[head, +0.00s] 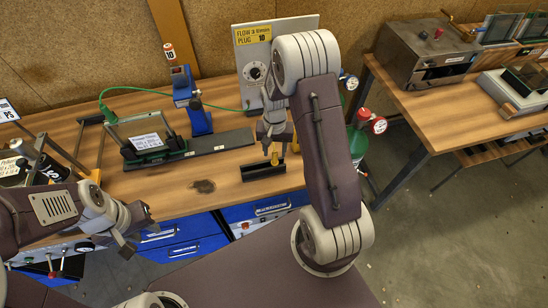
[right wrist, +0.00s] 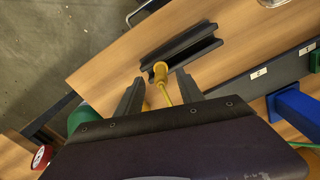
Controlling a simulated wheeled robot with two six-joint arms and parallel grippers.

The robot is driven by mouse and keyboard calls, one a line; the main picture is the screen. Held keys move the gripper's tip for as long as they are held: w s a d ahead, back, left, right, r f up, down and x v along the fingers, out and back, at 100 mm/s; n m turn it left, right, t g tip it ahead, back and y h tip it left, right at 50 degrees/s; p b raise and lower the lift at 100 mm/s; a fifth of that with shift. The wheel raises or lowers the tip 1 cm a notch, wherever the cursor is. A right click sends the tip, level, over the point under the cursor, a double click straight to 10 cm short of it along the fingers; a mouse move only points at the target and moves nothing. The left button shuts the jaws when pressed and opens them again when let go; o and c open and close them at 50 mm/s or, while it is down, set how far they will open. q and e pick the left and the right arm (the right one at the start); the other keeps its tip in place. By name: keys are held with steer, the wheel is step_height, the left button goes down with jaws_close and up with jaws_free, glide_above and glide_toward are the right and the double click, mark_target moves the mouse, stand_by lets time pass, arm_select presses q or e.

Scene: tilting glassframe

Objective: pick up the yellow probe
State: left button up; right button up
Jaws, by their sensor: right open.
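The yellow probe (right wrist: 160,73) shows in the right wrist view beside the black channel-shaped rest (right wrist: 184,53), with a thin yellow-green line running from it toward my wrist. My right gripper (right wrist: 158,88) is open, and the probe's end shows between and just beyond its fingertips; I cannot tell any contact. In the head view the probe (head: 275,156) is mostly hidden behind my right gripper (head: 276,146), above the rest (head: 264,171). My left gripper (head: 138,231) is open and empty off the table's front edge, away from the probe.
A grey rail carries a tilted glass frame (head: 143,134) with a green cable. A blue stand (head: 199,118) and a grey panel box (head: 252,60) stand behind. Bare wood lies left of the rest.

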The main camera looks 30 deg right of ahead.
mark_target(275, 157)
steer(key=shift+f, duration=0.35)
steer(key=f, duration=0.1)
steer(key=f+p, duration=0.1)
steer(key=f, duration=0.3)
steer(key=shift+w+d+p, duration=0.2)
steer(key=shift+w+p, duration=0.1)
steer(key=shift+w, duration=0.1)
jaws_close()
